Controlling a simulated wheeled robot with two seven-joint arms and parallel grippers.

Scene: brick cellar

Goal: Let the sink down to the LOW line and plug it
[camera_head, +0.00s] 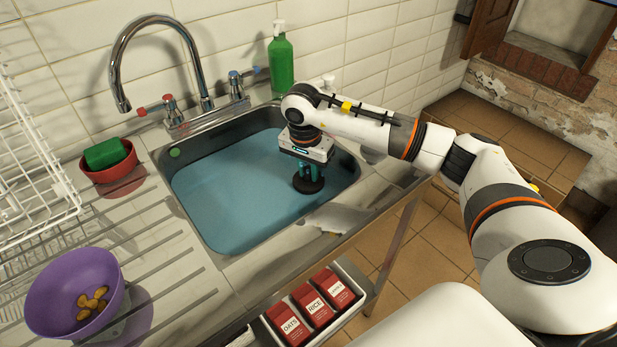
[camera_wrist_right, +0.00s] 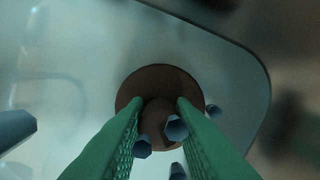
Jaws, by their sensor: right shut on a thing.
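The sink (camera_head: 197,232) is a steel basin holding blue water (camera_head: 235,185). My right gripper (camera_head: 309,170) reaches over the right part of the basin, pointing down, shut on a dark round plug (camera_head: 308,186). In the right wrist view, its green fingers (camera_wrist_right: 160,104) close on the knob of the brown plug disc (camera_wrist_right: 158,74), near a rounded corner of the basin. I cannot tell whether the plug touches the water or a drain; no drain shows. No LOW line can be made out. My left gripper is not in view.
A chrome tap (camera_head: 205,88) with red and blue handles and a green bottle (camera_head: 281,62) stand behind the sink. A red bowl with a green sponge (camera_head: 106,153) and a purple bowl (camera_head: 60,290) are on the left. Red boxes (camera_head: 315,308) sit in a front tray (camera_head: 349,316).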

